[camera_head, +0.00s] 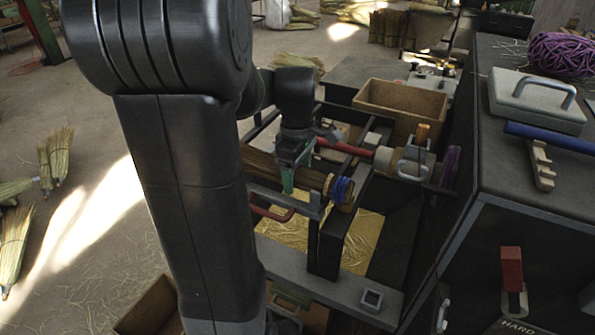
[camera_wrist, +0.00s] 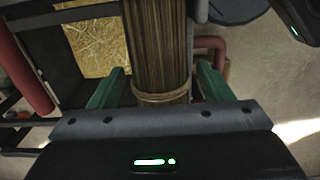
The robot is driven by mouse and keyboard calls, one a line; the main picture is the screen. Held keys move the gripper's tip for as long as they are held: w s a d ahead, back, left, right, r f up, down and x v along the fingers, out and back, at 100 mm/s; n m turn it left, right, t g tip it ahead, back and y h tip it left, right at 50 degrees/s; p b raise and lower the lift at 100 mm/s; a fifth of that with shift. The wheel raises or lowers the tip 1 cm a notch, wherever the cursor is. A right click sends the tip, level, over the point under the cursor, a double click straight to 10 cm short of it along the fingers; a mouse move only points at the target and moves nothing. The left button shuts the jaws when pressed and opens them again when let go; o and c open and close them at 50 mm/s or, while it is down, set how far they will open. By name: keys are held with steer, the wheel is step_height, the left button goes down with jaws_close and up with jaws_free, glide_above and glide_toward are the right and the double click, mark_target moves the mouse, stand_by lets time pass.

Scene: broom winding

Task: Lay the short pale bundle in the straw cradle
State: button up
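A brown straw bundle (camera_head: 262,168) lies across the dark winding frame, with blue cord (camera_head: 343,188) around its right end. In the wrist view the bundle (camera_wrist: 157,45) runs up the middle, with a tan band (camera_wrist: 162,97) around it close to the palm. My gripper (camera_head: 296,168) is down at this bundle. In the wrist view its green fingers (camera_wrist: 160,78) stand on either side, with a narrow gap showing on each side, so it looks open around the bundle. I cannot tell whether this is the short pale bundle, and I cannot clearly pick out the straw cradle.
A yellow tray (camera_head: 361,243) with straw scraps lies under the frame. A red bar (camera_head: 345,147) and a tan box (camera_head: 402,100) are behind. A dark cabinet (camera_head: 500,180) with a grey handled block (camera_head: 537,98) stands right. Broom bundles (camera_head: 14,245) lie on the left floor.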

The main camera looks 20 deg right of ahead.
step_height(320, 180, up, 14)
steer(key=shift+p, duration=0.3)
stand_by(0.3)
steer(key=shift+f, duration=0.15)
step_height(320, 180, down, 10)
steer(key=p, duration=0.1)
steer(key=shift+f, duration=0.15)
stand_by(0.6)
stand_by(0.3)
